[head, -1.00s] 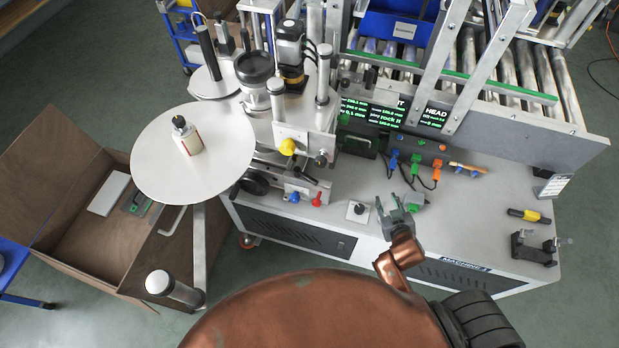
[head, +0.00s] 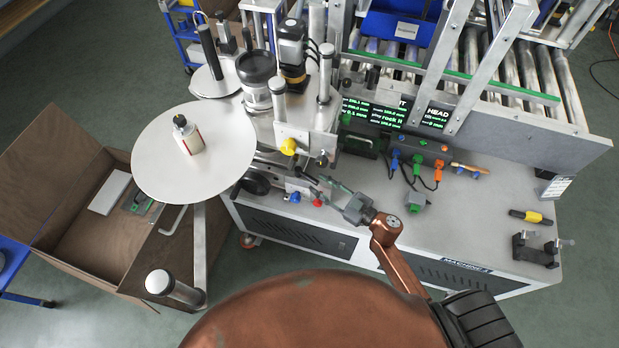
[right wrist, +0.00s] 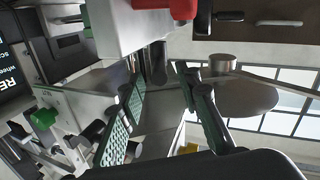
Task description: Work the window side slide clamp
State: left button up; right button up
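The labeller's clamp handles sit on the front of its slide unit in the head view: a yellow knob (head: 288,146), a blue knob (head: 295,197) and a red handle (head: 318,202). I cannot tell by sight which is the window side clamp. My right gripper (head: 319,187) reaches left, its fingertips close to the red handle and the slide unit. In the right wrist view its two green-padded fingers (right wrist: 162,80) stand apart with nothing gripped; a red part (right wrist: 165,8) lies above them. Contact cannot be told. My left gripper is out of view.
A round white plate (head: 165,165) carrying a small bottle (head: 187,135) is left of the unit. A green plug (head: 416,201), an orange plug (head: 437,170) and a yellow-black tool (head: 530,216) lie on the bench (head: 470,225).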

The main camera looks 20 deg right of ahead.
aim_at(302, 173)
jog(key=x, duration=0.5)
jog(key=shift+b, duration=0.3)
jog(key=shift+c, duration=0.7)
grip_shut()
